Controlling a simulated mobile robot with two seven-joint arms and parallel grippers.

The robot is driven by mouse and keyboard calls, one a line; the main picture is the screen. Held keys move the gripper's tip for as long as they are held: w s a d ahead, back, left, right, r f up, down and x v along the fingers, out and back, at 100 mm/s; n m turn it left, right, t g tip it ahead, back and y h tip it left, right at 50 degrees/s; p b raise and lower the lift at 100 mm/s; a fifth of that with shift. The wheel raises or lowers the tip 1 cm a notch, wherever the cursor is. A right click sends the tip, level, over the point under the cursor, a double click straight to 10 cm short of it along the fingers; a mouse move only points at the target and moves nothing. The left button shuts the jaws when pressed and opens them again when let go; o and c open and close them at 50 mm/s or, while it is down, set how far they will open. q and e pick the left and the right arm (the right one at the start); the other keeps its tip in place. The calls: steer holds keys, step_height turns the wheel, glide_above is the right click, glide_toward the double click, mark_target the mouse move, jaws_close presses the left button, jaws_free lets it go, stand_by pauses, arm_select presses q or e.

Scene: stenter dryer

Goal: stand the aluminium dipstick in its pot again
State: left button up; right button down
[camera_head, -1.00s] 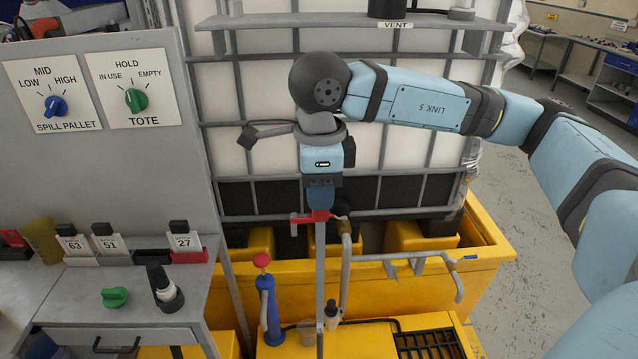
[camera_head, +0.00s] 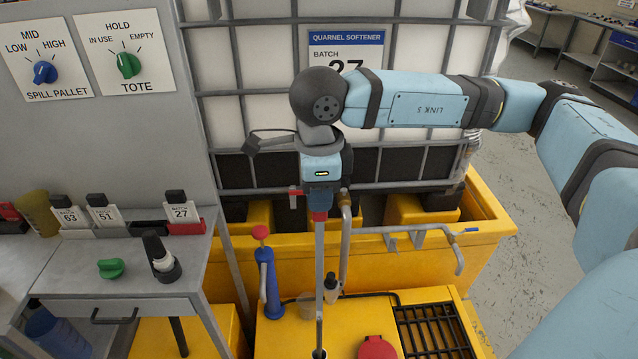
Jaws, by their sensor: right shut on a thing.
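The aluminium dipstick (camera_head: 320,270) is a long thin grey rod, hanging nearly upright in the middle of the view. My right gripper (camera_head: 320,214) is shut on its top end, by the red part. The rod's lower end meets a small dark round opening with a pale rim, seemingly the pot (camera_head: 319,354), at the bottom edge of the picture. I cannot tell how far the tip is inside it, as the frame cuts it off. My left gripper is not in view.
A blue hand pump (camera_head: 268,290) with a red knob, a dark-capped bottle (camera_head: 331,288) and a clear cup stand close by. A red lid (camera_head: 377,348) and black grate (camera_head: 434,330) lie right. A bent grey pipe (camera_head: 400,232) and the caged tote (camera_head: 400,100) are behind.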

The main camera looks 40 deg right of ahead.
mark_target(319, 248)
steer(key=shift+f+b, duration=0.55)
steer(key=shift+f, duration=1.25)
steer(key=shift+f+b, duration=0.35)
steer(key=shift+f, duration=0.15)
step_height(319, 248, down, 4)
steer(key=b, duration=0.4)
step_height(319, 248, down, 4)
steer(key=b, duration=0.4)
steer(key=shift+r, duration=0.15)
steer(key=shift+f+b, duration=0.4)
steer(key=shift+b, duration=0.1)
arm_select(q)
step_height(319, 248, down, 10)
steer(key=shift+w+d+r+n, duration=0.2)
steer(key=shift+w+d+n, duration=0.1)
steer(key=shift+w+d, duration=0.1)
arm_select(e)
steer(key=shift+f, duration=0.15)
arm_select(q)
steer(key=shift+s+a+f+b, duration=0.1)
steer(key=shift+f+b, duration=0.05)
steer(key=shift+b, duration=0.15)
arm_select(e)
steer(key=shift+f, duration=0.1)
